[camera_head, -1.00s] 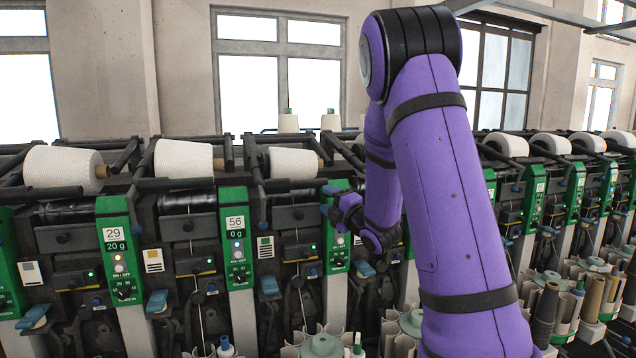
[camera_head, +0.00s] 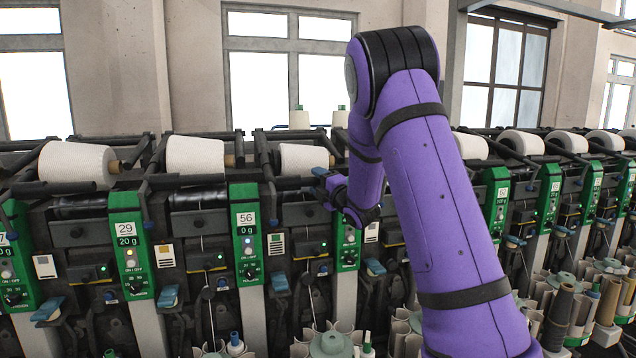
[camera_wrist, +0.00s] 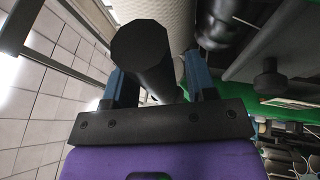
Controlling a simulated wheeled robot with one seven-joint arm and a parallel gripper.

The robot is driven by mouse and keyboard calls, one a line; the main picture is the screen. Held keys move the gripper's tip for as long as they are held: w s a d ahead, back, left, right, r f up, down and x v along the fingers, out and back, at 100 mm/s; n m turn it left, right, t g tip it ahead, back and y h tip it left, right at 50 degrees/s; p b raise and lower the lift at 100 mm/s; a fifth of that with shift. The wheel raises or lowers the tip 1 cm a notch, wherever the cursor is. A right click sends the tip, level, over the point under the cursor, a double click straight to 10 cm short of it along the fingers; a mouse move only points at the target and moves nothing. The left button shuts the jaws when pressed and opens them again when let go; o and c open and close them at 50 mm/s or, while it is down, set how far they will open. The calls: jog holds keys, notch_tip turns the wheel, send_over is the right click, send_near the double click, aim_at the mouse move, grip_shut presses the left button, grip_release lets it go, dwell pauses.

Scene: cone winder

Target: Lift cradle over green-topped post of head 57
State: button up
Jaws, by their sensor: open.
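A green-topped post (camera_head: 349,246) stands right of the post labelled 56 (camera_head: 246,232). Its number is hidden behind my arm. Above and left of it a dark cradle bar (camera_head: 291,184) runs in front of a white yarn package (camera_head: 303,158). My gripper (camera_head: 323,180) is at the right end of this bar, its jaws partly hidden by my wrist. In the wrist view, the blue fingers of my gripper (camera_wrist: 157,72) are open on either side of a thick black round bar end (camera_wrist: 142,46). I cannot tell whether they touch it.
More winding heads with white packages (camera_head: 195,156) stand in a row to both sides. Bobbin holders (camera_head: 330,345) stick out below. My arm hides the heads right of the gripper. Free room lies in front of the machine's upper part.

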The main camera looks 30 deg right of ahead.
jog(key=shift+w, duration=0.1)
grip_shut()
notch_tip(320, 180, up, 11)
jog(key=s+m+g, duration=0.1)
jog(key=g, duration=0.1)
jog(key=shift+s+a, duration=0.25)
jog(key=shift+s, duration=0.15)
jog(key=shift+h, duration=0.3)
grip_release()
jog(key=s+d, duration=0.1)
jog(key=s, duration=0.9)
jog(key=shift+s+f, duration=0.4)
